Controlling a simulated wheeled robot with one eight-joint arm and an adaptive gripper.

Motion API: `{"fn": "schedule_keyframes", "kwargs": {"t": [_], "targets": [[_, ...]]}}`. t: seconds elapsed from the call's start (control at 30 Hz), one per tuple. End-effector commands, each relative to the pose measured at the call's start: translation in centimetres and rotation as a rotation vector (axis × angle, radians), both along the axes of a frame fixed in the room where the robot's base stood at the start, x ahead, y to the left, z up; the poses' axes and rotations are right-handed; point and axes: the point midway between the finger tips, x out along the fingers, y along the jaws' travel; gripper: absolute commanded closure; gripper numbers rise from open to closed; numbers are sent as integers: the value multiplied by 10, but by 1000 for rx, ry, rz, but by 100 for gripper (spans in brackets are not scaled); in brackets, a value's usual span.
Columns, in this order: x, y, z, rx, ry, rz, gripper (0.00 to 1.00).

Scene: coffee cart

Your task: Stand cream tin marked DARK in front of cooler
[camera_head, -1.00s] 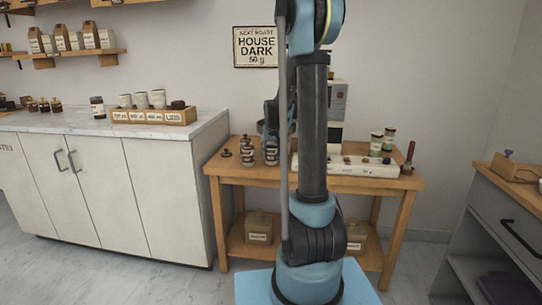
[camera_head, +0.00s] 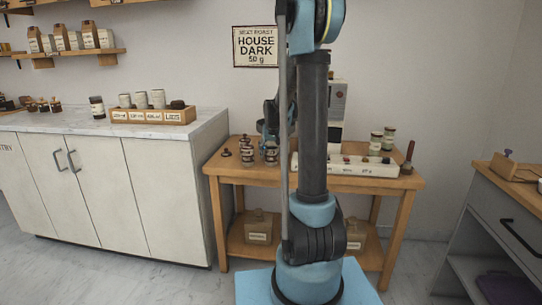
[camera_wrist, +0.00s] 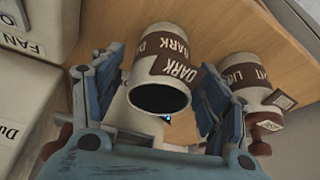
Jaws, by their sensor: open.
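The cream tin marked DARK (camera_wrist: 165,72), with a brown label band and a dark open mouth, is between the fingers of my gripper (camera_wrist: 158,82) in the wrist view. The fingers are open on either side of it, with no clear grip. A similar cream tin marked LIGHT (camera_wrist: 248,80) is just right of the right finger. A pale body with a FAN label (camera_wrist: 28,45) fills the left edge; it may be the cooler. In the head view my gripper is mostly hidden by my arm, near banded tins (camera_head: 271,153) on the wooden table (camera_head: 225,168).
A long pale labelled box (camera_head: 350,166) and dark-lidded jars (camera_head: 376,143) are on the table's right part. A tall grey-white machine (camera_head: 338,105) stands behind my arm. A marble-topped cabinet (camera_head: 130,175) is left; a grey drawer unit (camera_head: 510,220) is right.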

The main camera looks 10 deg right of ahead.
Motion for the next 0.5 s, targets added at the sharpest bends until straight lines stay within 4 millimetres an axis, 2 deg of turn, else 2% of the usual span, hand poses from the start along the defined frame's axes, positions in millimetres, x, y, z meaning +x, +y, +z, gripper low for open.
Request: {"fn": "schedule_keyframes", "kwargs": {"t": [0.5], "targets": [[-28,2,67,0,0,0,32]]}}
